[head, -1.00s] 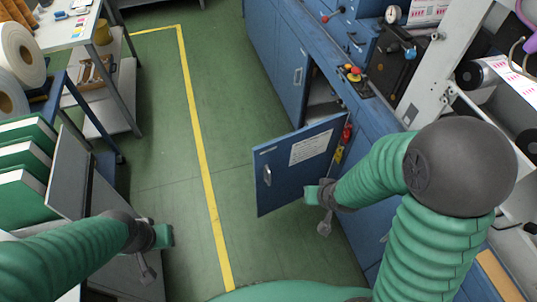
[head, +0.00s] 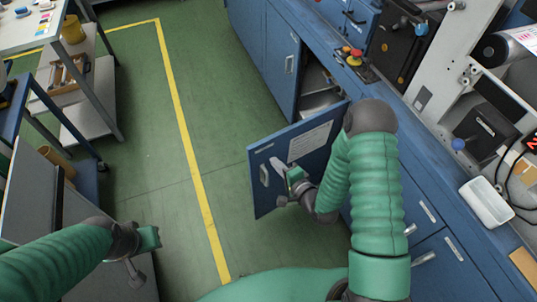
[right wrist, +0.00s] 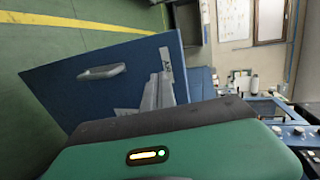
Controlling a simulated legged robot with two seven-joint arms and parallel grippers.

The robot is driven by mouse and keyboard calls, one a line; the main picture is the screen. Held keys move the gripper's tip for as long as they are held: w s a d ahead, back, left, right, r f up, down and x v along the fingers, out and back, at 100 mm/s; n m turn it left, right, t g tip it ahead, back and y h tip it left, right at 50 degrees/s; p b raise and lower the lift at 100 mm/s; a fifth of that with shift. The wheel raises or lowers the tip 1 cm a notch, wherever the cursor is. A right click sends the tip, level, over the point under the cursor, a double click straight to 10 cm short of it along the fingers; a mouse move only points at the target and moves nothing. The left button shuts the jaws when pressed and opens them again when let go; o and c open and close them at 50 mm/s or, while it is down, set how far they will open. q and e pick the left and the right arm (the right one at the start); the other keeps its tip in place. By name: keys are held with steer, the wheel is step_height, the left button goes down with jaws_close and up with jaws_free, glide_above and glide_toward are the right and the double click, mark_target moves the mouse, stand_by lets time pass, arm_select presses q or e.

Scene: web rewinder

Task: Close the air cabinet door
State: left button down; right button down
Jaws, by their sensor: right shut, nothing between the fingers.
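The blue air cabinet door (head: 262,205) stands open, swung out from the blue cabinet row. Its face with a silver handle and a white label is turned toward me, and the dark opening (head: 317,82) shows behind it. My right gripper (head: 280,166) is shut and empty in front of this face, just right of the handle (head: 264,175); I cannot tell whether it touches. The right wrist view also shows the door (right wrist: 80,95) beyond the grey fingers (right wrist: 158,91). My left gripper (head: 140,262) hangs at lower left, far from the door; its jaws are unclear.
Green floor with a yellow line (head: 190,150) is free left of the door. A shelf table (head: 90,130) and a grey cabinet (head: 30,195) stand at left. The blue counter (head: 400,135) runs along the right, with a white tray (head: 486,202) on it.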

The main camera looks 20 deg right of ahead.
mark_target(264, 149)
steer(key=shift+r+x, duration=0.2)
steer(key=shift+x, duration=0.65)
steer(key=shift+r+x, duration=0.2)
steer(key=shift+x, duration=0.65)
steer(key=shift+r+x, duration=0.2)
steer(key=shift+x, duration=0.65)
steer(key=shift+w, duration=0.25)
